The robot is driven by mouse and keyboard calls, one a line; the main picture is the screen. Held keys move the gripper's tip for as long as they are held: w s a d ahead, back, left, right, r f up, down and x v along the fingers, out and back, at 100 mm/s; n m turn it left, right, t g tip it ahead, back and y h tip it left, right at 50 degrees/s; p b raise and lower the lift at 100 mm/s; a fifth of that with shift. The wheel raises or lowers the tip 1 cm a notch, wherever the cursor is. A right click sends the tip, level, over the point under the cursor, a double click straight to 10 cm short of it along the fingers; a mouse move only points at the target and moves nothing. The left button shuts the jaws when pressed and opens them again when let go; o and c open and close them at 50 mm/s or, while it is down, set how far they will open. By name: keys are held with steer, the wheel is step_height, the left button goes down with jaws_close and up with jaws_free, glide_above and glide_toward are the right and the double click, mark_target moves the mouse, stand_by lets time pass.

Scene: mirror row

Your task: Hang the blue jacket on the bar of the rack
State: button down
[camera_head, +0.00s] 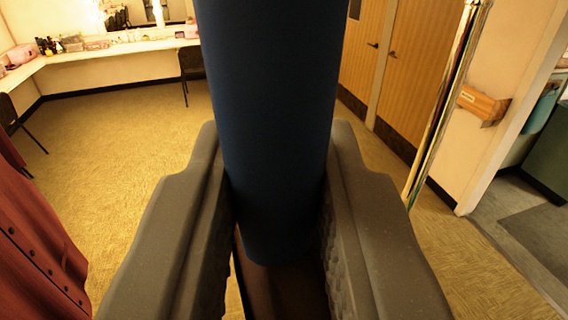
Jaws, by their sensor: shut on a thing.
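The blue jacket (268,70) shows as a smooth dark blue, rounded length, upright in the middle of the view. It runs out of the top edge, so its upper part is hidden. My gripper (277,145) has its two dark grey jaws on either side of it, shut on it. The lower end of the blue part sits between the jaws. A shiny chrome post (447,95) stands tilted in the picture at the right, apart from my gripper; it may belong to the rack. The bar of the rack is not in view.
A dark red buttoned garment (38,250) hangs at the left edge. A white counter (105,50) with mirrors and small items runs along the back left, with dark chairs (190,65). Wooden doors (400,60) are behind at right. The carpet (125,140) between is clear.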

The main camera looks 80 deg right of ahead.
steer(key=shift+w+d+r+p, duration=0.1)
steer(key=shift+w+d+p, duration=0.15)
steer(key=shift+w+d, duration=0.85)
steer(key=shift+w+d+f+p, duration=0.15)
steer(key=shift+w+d, duration=0.35)
steer(key=shift+d, duration=1.05)
steer(key=shift+w+d+r+p, duration=0.15)
steer(key=shift+w+d+p, duration=0.15)
steer(key=shift+w+d, duration=0.8)
steer(key=shift+w+p+x, duration=0.2)
steer(key=shift+p+x, duration=0.3)
steer(key=shift+x, duration=1.05)
steer(key=shift+w+p+x, duration=0.2)
steer(key=shift+p+x, duration=0.3)
steer(key=shift+x, duration=1.05)
steer(key=w+d+f+p, duration=0.3)
steer(key=w+d, duration=0.3)
steer(key=d, duration=0.4)
steer(key=shift+w+d+f, duration=0.25)
steer(key=shift+d+f, duration=0.05)
steer(key=shift+f, duration=0.05)
